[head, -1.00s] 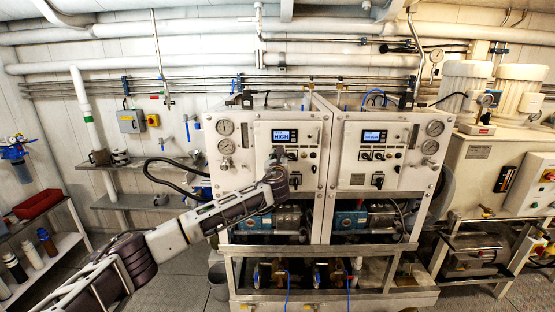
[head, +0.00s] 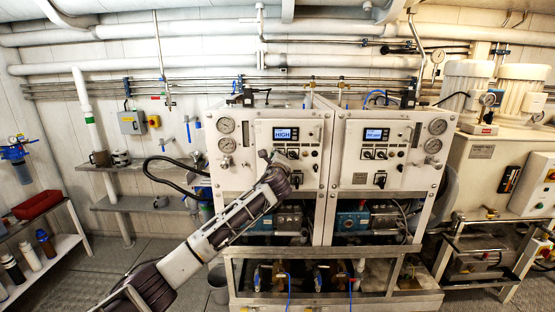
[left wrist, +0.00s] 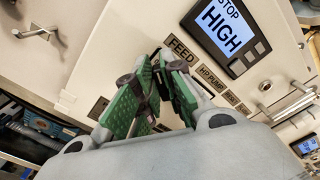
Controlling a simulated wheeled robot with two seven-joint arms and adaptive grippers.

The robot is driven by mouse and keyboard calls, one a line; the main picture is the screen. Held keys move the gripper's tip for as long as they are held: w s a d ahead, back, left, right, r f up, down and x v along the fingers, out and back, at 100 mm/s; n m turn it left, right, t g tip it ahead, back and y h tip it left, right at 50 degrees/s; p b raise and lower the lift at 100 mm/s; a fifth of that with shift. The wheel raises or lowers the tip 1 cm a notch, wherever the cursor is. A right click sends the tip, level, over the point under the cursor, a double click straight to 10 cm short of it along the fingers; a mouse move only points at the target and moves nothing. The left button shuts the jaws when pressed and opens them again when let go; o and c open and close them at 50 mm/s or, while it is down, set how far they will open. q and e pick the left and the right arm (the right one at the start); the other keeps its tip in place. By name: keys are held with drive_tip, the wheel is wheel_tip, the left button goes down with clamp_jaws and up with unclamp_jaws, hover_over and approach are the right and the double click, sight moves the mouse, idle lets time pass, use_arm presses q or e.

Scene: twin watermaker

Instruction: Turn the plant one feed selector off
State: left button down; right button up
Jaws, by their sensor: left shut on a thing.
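The left plant's white panel (head: 255,135) carries a lit display reading HIGH (head: 286,134). It also shows in the left wrist view, with STOP and HIGH on the display (left wrist: 224,28). My left gripper (head: 275,158) is at this panel, just below the display. In the left wrist view my left gripper (left wrist: 160,68) has its green-padded fingers converging on the dark feed selector (left wrist: 156,56), beside the FEED label (left wrist: 182,49). It is shut on the selector, which the fingers mostly hide. The knob's exact angle cannot be told. My right gripper is not in view.
The HP PUMP label (left wrist: 211,79) and further controls lie close to the fingers. A similar panel (head: 400,170) with its own display and selectors stands to the right. Gauges (head: 226,125) sit left of the gripper. A metal rail frame (head: 330,250) runs below in front.

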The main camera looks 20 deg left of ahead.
use_arm(q)
drive_tip(key=shift+a+r+n, duration=0.1)
drive_tip(key=shift+r+n, duration=0.2)
drive_tip(key=shift+n, duration=0.1)
drive_tip(key=c, duration=1.5)
unclamp_jaws()
drive_tip(key=shift+f, duration=0.1)
drive_tip(key=shift+w+f, duration=0.15)
drive_tip(key=shift+v, duration=6.05)
